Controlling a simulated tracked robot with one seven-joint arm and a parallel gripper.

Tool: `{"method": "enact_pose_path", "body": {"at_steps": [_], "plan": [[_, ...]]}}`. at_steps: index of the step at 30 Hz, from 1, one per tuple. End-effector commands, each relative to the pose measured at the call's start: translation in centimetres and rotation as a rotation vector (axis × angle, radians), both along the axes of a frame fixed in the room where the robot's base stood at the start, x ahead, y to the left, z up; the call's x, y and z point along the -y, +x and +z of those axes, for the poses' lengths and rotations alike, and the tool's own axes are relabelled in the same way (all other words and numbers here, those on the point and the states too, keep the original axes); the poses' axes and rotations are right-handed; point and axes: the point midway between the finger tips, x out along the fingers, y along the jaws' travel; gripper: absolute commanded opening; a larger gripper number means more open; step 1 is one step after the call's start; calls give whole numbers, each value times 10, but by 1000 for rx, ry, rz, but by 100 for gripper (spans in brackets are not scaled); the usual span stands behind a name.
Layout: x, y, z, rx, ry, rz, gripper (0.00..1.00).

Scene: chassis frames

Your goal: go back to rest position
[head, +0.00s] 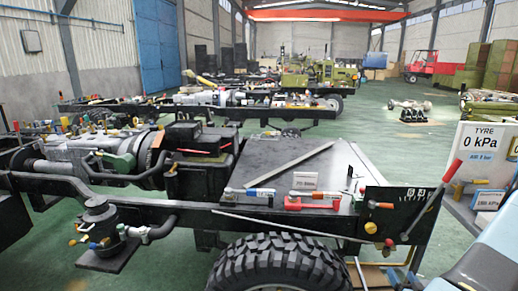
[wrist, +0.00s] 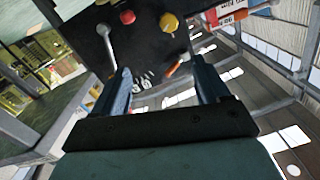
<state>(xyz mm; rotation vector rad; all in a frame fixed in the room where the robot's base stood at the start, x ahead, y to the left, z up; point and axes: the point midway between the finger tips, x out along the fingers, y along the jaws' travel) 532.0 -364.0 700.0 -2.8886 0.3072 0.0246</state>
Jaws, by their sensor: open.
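My gripper (wrist: 162,82) shows in the wrist view with its two blue fingers apart and nothing held between them. Beyond the fingertips is a dark panel (wrist: 145,45) with a red knob (wrist: 127,17), a yellow knob (wrist: 168,22), a metal lever (wrist: 105,42) and an orange handle (wrist: 178,66). The distance from the fingertips to the panel cannot be told. In the head view I cannot make out my gripper. There the dark panel (head: 408,222) stands at the right end of the chassis, with a red-handled lever (head: 432,190) tilted up to the right.
A chassis frame with a large tyre (head: 280,265) fills the near middle. Red and blue tools (head: 310,203) lie on its deck. A white tyre gauge box (head: 488,150) stands at right. More chassis stand behind.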

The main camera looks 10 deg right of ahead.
Motion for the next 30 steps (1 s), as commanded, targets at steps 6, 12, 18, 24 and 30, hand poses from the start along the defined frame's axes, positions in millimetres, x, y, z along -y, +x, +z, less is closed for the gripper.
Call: {"method": "enact_pose_path", "body": {"at_steps": [6, 12, 18, 24, 30], "plan": [[4, 14, 12, -66, -36, 30, 75], [4, 34, 28, -145, -79, 68, 75], [1, 64, 58, -270, -151, 116, 75], [-8, 91, 95, -400, -221, 147, 75], [-22, 112, 137, -513, -281, 158, 75]]}}
